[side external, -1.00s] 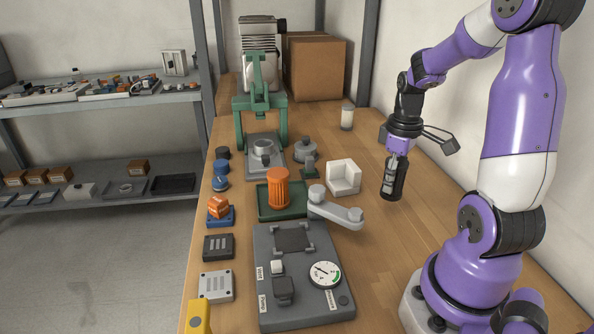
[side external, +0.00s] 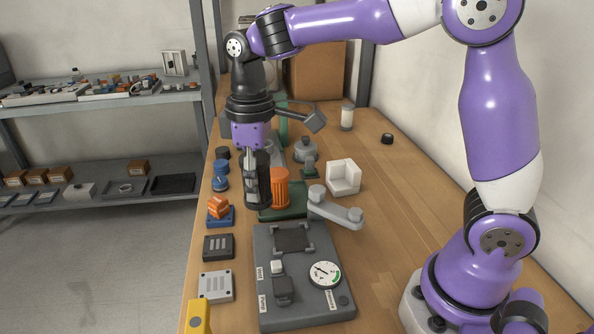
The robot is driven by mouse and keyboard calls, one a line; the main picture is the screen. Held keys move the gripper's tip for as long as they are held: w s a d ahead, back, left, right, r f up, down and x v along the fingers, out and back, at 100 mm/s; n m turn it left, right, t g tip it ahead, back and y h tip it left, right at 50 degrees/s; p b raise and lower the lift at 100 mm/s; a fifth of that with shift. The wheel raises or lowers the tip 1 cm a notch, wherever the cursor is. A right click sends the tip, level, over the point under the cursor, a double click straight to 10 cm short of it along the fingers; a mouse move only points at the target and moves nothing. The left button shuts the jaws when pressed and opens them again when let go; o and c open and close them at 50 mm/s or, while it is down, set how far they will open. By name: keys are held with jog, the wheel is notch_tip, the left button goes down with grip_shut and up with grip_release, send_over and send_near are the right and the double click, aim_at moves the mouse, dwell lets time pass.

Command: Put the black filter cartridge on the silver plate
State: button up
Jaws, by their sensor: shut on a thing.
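My gripper (side external: 257,172) is shut on the black filter cartridge (side external: 257,192), a dark upright cylinder, and holds it in the air over the left middle of the bench. In the picture the cartridge is just left of the orange pleated filter (side external: 281,188) and overlaps the edge of its green tray (side external: 285,213). How high it hangs above the bench is hard to tell. The silver-grey plate by the green press (side external: 278,152) is mostly hidden behind my gripper; only a strip shows.
A white corner block (side external: 343,177) and a grey link arm (side external: 337,209) stand right of the orange filter. A grey gauge panel (side external: 300,305) lies in front. Blue parts (side external: 221,180) and small boxes line the left edge. The bench's right side is mostly clear.

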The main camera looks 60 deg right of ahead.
jog(key=w+a+n, duration=0.1)
jog(key=a+n, duration=0.2)
jog(key=a, duration=0.8)
send_over(215, 284)
notch_tip(215, 284, down, 10)
jog(key=shift+f, duration=0.25)
jog(key=shift+f, duration=0.15)
jog(key=o, duration=1.1)
jog(key=shift+o, duration=0.2)
notch_tip(215, 284, up, 12)
jog(key=s+d+r+m+t, duration=0.3)
jog(key=s+d+r+m, duration=0.15)
jog(key=d, duration=0.55)
jog(key=s+d+f+m+t, duration=0.2)
jog(key=s+d+f+m, duration=0.1)
jog(key=s+d, duration=0.3)
jog(key=s+m, duration=0.1)
jog(key=s, duration=0.1)
jog(key=shift+s+d+t, duration=0.25)
jog(key=shift+s+t, duration=0.05)
